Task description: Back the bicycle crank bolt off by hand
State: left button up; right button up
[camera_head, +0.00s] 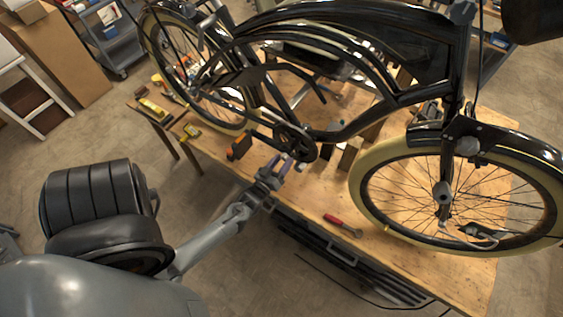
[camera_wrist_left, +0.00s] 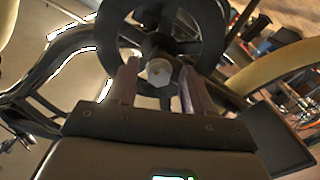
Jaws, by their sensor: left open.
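A black cruiser bicycle (camera_head: 400,95) stands over the wooden workbench. Its crank and chainring (camera_head: 296,140) are near the bench's front edge. My left gripper (camera_head: 280,162) reaches up to the crank from the front left. In the left wrist view, the pale hex-headed crank bolt (camera_wrist_left: 160,72) sits at the centre of the dark crank. The two purplish fingers of my left gripper (camera_wrist_left: 160,80) are open, one on each side of the bolt head, with visible gaps. I cannot make out the bolt in the head view. My right gripper is out of view.
A red-handled tool (camera_head: 342,224) lies on the workbench (camera_head: 310,200) below the crank. An orange-and-black object (camera_head: 239,147) and a yellow tool (camera_head: 191,131) lie left of the crank. The front wheel (camera_head: 450,205) stands to the right, and drawers (camera_head: 345,255) are under the bench.

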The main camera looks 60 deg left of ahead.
pick_arm(q)
jog(key=p+v, duration=0.2)
jog(key=v, duration=0.8)
jog(key=shift+s+d+p, duration=0.2)
jog(key=shift+s+p, duration=0.05)
jog(key=shift+p, duration=0.15)
jog(key=w+d+r+m+h, duration=0.6)
jog(key=w+d+r+h, duration=0.1)
jog(key=w+d+r, duration=0.55)
jog(key=s+d+r+m+g+h, duration=0.1)
jog(key=s+d+m+g, duration=0.2)
jog(key=s+g, duration=0.3)
jog(key=s+d+r+m+g+h, duration=0.1)
jog(key=s+d+m+g, duration=0.2)
jog(key=s+g, duration=0.3)
jog(key=shift+s+d+r, duration=0.2)
jog(key=shift+s+d, duration=0.2)
jog(key=shift+s, duration=0.5)
